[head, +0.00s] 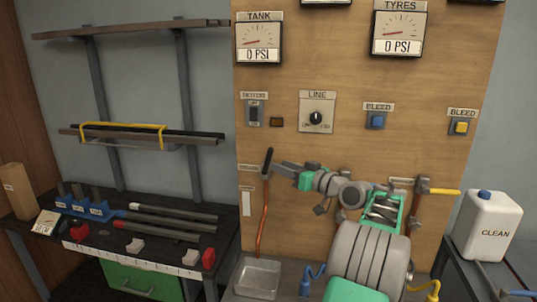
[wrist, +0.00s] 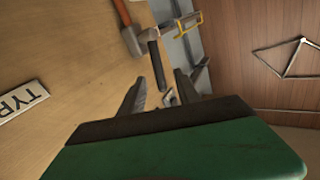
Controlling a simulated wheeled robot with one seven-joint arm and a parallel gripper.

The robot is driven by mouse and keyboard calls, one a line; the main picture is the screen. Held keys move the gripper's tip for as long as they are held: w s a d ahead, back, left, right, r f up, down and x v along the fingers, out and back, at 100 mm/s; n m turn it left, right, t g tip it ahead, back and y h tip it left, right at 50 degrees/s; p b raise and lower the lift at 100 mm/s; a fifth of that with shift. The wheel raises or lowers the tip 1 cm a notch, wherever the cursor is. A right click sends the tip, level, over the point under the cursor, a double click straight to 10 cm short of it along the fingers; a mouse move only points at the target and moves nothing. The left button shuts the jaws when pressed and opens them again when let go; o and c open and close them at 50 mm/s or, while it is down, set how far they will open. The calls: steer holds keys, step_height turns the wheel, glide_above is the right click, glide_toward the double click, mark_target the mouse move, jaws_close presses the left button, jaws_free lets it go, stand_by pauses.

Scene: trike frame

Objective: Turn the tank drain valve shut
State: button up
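The tank drain valve has a black lever handle (head: 267,161) that stands nearly upright at the top of a red pipe on the left of the wooden panel. In the wrist view the black handle (wrist: 157,65) reaches down from a grey valve body (wrist: 132,41). My gripper (head: 279,168) comes at the handle from the right. In the wrist view my gripper (wrist: 159,80) has its fingers apart, with the handle showing between them. I cannot tell whether either finger touches the handle.
A yellow-handled valve (head: 443,191) is on the panel's right. A TANK gauge (head: 259,42) and a TYRES gauge (head: 398,33) both read 0 PSI. A metal tray (head: 258,279) lies below the red pipe. A bench (head: 115,247) with tools stands left. A CLEAN jug (head: 490,226) is at right.

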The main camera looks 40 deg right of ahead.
mark_target(268, 170)
steer(key=w+p, duration=0.3)
steer(key=w, duration=0.4)
steer(key=shift+w+a+r, duration=0.1)
steer(key=shift+w, duration=0.1)
steer(key=shift+c, duration=0.5)
jaws_close()
stand_by(0.6)
